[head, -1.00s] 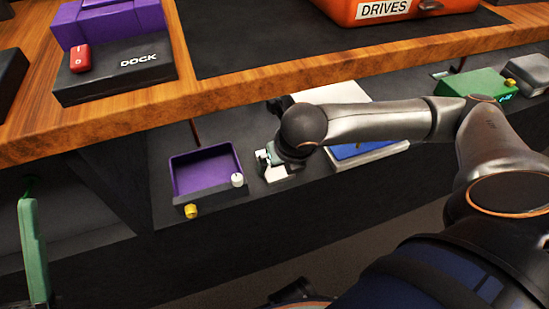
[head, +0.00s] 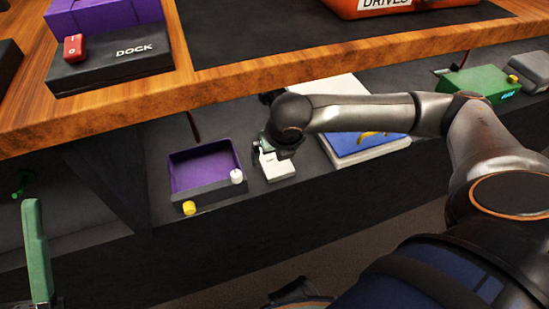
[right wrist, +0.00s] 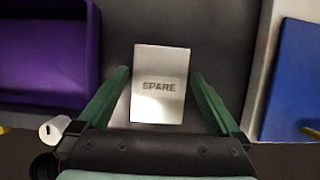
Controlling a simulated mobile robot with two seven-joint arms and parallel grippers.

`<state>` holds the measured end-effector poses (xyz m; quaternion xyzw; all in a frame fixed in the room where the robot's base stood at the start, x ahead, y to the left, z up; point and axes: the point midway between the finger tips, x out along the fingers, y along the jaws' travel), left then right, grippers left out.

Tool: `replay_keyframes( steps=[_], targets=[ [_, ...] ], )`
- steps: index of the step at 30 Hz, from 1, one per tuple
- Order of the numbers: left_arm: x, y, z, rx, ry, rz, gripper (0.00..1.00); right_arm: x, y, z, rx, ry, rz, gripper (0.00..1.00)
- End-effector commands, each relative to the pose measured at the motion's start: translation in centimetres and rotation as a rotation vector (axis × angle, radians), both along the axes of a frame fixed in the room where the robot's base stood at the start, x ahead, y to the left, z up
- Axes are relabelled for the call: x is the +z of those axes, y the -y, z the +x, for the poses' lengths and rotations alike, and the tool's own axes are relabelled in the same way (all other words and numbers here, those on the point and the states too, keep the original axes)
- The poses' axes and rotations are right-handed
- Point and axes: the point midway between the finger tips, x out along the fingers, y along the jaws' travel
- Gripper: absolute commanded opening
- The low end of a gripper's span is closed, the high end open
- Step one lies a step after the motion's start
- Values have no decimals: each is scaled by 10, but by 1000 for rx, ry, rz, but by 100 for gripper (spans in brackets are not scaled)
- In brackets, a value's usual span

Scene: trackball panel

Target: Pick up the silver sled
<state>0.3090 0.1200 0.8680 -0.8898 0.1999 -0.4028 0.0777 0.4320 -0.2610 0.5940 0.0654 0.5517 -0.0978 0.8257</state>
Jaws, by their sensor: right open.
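The silver sled is a pale flat block marked SPARE (right wrist: 160,85), lying on the dark lower shelf; in the head view it (head: 277,167) is just right of the purple tray. My right gripper (right wrist: 160,100) is open, with its green fingers on either side of the sled in the right wrist view. I cannot tell whether they touch it. In the head view the right gripper (head: 268,148) is partly hidden by its own wrist. A green upright part at the lower left of the head view looks like a finger of my left gripper (head: 37,250); its opening is unclear.
The purple tray (head: 209,193) has a white knob and a yellow knob in front. A white case with a blue panel (head: 345,150) stands to the right. The wooden tabletop edge (head: 150,122) overhangs behind the shelf. A green box (head: 482,84) sits far right.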

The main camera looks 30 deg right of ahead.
Motion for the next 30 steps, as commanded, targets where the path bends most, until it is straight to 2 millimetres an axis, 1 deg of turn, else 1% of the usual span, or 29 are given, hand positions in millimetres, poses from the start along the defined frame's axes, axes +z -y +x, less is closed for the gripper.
replay_keyframes(
  steps=[11,30],
  targets=[
    [-6,0,0,2,2,-4,50,-4,0,0,0,0,0,100],
    [-4,-1,0,4,3,-6,50,-3,0,0,0,0,0,28]
  ],
)
